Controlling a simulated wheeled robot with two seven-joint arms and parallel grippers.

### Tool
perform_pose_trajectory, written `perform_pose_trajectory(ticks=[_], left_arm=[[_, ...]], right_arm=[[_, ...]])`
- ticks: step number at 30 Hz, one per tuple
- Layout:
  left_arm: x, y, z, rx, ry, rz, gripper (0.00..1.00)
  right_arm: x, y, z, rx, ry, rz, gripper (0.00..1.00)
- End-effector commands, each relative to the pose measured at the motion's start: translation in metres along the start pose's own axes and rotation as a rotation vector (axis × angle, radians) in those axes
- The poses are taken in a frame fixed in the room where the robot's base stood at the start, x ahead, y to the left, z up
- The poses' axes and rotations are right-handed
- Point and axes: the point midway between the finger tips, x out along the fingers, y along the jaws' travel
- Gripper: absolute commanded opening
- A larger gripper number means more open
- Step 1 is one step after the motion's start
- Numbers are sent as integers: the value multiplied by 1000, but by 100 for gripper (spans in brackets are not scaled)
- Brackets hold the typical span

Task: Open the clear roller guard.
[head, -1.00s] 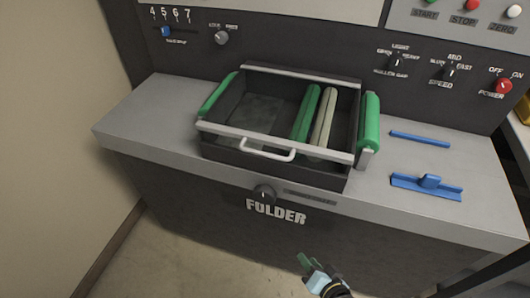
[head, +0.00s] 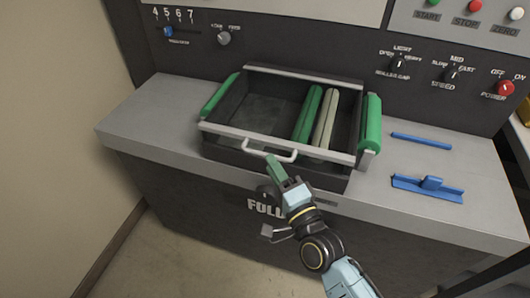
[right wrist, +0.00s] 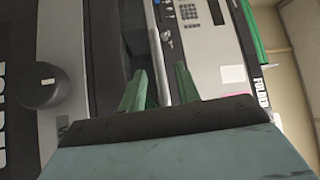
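The roller guard (head: 325,155) is a see-through cover with grey rails over the dark roller housing on the folder. It appears closed, lying flat over the green and pale rollers. Its white handle (head: 256,153) is on the front rail. My right gripper (head: 275,168) is at the front of the housing, its green fingers just below the handle's right part; I cannot tell if they touch it. My left gripper is out of view.
A black knob (head: 268,193) sits on the front panel above the FOLDER lettering. Blue parts (head: 428,187) lie on the grey worktop to the right. Green rollers (head: 371,122) stand at the housing's sides. The back panel carries switches and a red power knob (head: 505,88).

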Motion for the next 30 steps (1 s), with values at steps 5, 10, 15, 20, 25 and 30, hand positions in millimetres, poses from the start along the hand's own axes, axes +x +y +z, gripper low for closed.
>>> perform_pose_trajectory(ticks=[5, 10, 15, 20, 25, 30], left_arm=[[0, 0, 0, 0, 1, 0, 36], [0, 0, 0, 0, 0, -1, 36], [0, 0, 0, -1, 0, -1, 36], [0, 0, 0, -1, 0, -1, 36], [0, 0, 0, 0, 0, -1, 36], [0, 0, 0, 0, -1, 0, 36]], right_arm=[[32, 0, 0, -1, 1, -2, 32], [46, 0, 0, 0, 1, 1, 32], [49, 1, 0, -1, 0, 1, 32], [49, 1, 0, -1, 0, 1, 32], [49, 1, 0, -1, 0, 1, 12], [49, 1, 0, -1, 1, 1, 0]])
